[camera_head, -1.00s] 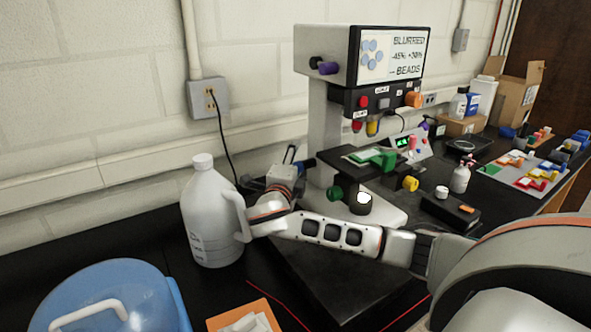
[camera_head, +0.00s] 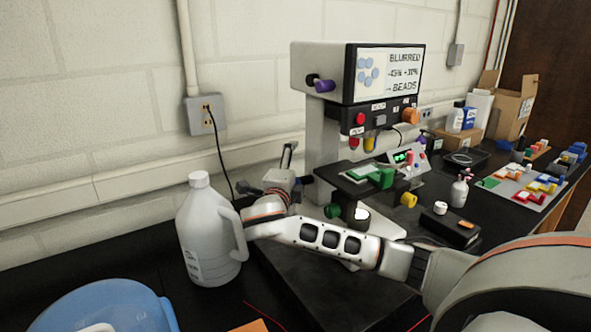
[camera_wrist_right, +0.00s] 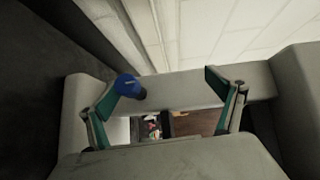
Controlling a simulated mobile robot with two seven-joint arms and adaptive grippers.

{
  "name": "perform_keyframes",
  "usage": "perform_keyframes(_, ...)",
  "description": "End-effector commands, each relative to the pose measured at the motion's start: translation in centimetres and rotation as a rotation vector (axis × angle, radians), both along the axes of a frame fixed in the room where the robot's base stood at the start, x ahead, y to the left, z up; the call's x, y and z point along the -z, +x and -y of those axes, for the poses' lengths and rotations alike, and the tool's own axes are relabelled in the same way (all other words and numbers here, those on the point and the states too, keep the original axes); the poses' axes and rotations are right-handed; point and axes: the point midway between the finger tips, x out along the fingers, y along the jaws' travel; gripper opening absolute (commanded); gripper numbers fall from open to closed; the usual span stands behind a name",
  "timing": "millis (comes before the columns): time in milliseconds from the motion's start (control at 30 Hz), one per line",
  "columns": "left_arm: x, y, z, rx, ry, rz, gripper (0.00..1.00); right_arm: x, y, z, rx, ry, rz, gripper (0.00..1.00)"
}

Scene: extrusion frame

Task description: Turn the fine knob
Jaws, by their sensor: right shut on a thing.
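A microscope-like machine (camera_head: 322,128) stands on the black bench with a screen (camera_head: 388,70) reading "BLURRED" and "BEADS". It carries a purple knob (camera_head: 324,86), an orange knob (camera_head: 410,116), a green knob (camera_head: 332,211) and a yellow knob (camera_head: 408,200). A blue knob (camera_head: 307,179) is at its left side, and the blue knob also shows in the right wrist view (camera_wrist_right: 127,86), by the left finger. My left gripper is not in view. No label tells which knob is fine.
A white jug (camera_head: 208,235) stands close to my right forearm. A blue lidded container (camera_head: 100,310) is at the front left. A black box (camera_head: 450,226), a small bottle (camera_head: 459,192) and a tray of coloured blocks (camera_head: 525,190) are to the right. The wall is close behind.

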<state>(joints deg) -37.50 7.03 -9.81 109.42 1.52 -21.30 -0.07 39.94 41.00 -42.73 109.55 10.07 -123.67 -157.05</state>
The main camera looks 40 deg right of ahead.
Motion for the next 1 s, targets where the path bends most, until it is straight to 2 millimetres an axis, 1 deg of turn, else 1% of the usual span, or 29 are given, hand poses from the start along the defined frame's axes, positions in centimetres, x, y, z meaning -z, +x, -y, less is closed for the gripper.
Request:
perform_keyframes(33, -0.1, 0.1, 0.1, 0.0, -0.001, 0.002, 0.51, -2.1, -0.3, -0.5, -0.001, -0.003, 0.045, 0.75)
perform_keyframes(167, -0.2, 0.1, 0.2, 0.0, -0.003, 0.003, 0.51, -2.3, -0.8, -1.2, -0.001, -0.003, 0.045, 0.73)
perform_keyframes(233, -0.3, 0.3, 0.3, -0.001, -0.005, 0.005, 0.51, -2.4, -1.0, -1.4, 0.001, -0.003, 0.044, 0.76)
perform_keyframes(267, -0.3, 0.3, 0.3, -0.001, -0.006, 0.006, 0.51, -2.5, -1.2, -1.6, 0.0, -0.004, 0.045, 0.72)
perform_keyframes(300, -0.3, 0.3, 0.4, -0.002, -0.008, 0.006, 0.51, -2.5, -1.3, -1.8, 0.0, -0.003, 0.045, 0.56)
perform_keyframes(333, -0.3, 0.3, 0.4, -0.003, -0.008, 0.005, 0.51, -2.4, -1.4, -1.9, -0.001, -0.003, 0.042, 0.42)
perform_keyframes(367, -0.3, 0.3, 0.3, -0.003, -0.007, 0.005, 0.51, -2.4, -1.5, -2.1, -0.001, -0.003, 0.041, 0.4)
perform_keyframes(500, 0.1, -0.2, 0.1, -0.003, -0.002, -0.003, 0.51, -2.3, -2.0, -2.8, -0.003, -0.003, 0.035, 0.4)
perform_keyframes(1000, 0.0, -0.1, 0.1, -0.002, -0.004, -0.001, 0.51, -2.8, -3.8, -5.3, -0.005, -0.004, 0.027, 0.4)
